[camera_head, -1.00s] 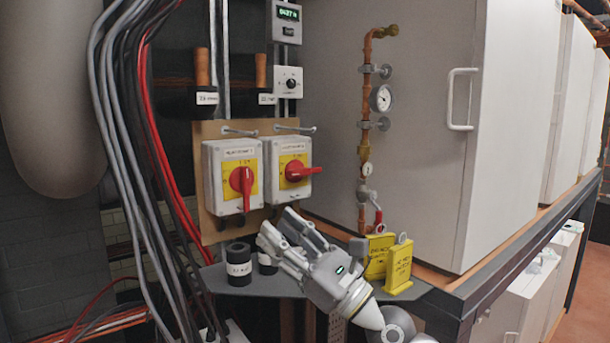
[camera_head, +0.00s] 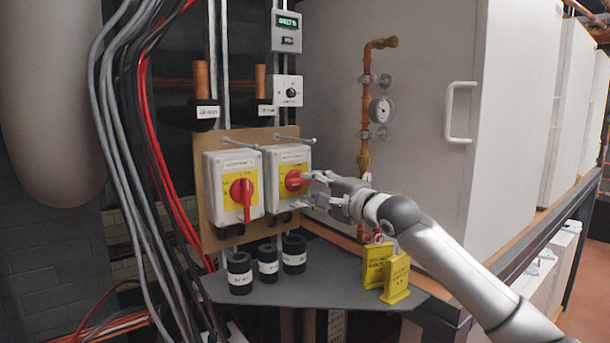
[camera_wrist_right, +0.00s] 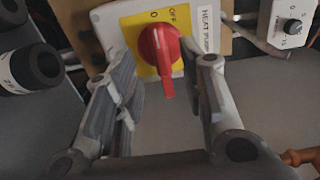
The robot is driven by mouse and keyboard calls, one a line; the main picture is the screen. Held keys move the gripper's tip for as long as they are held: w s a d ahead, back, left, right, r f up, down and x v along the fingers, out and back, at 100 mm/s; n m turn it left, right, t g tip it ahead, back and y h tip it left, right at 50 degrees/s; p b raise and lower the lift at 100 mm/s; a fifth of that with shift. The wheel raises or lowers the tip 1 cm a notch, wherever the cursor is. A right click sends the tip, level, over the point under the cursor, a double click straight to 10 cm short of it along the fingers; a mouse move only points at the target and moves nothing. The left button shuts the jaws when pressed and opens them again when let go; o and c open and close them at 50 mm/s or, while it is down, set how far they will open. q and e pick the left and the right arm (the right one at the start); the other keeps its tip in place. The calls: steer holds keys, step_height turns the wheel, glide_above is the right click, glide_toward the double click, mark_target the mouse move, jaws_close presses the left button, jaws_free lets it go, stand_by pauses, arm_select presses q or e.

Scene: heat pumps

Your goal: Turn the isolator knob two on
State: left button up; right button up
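Two grey isolator boxes with yellow plates and red knobs hang side by side on a brown board. The left knob (camera_head: 241,190) has its handle pointing down. My left gripper is not in view.
Several black labelled cylinders (camera_head: 268,262) stand on the grey shelf below the boxes. Yellow tags (camera_head: 396,277) stand to the right, below my right arm. Copper pipe with a gauge (camera_head: 381,109) and a white cabinet (camera_head: 420,60) lie behind. Cables run at the left.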

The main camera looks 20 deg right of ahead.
mark_target(302, 184)
steer(key=p+x, duration=0.1)
steer(key=x, duration=0.2)
steer(key=shift+r, duration=0.15)
steer(key=shift+w+a+p, duration=0.15)
steer(key=shift+w+p, duration=0.15)
steer(key=shift+w, duration=0.1)
jaws_close()
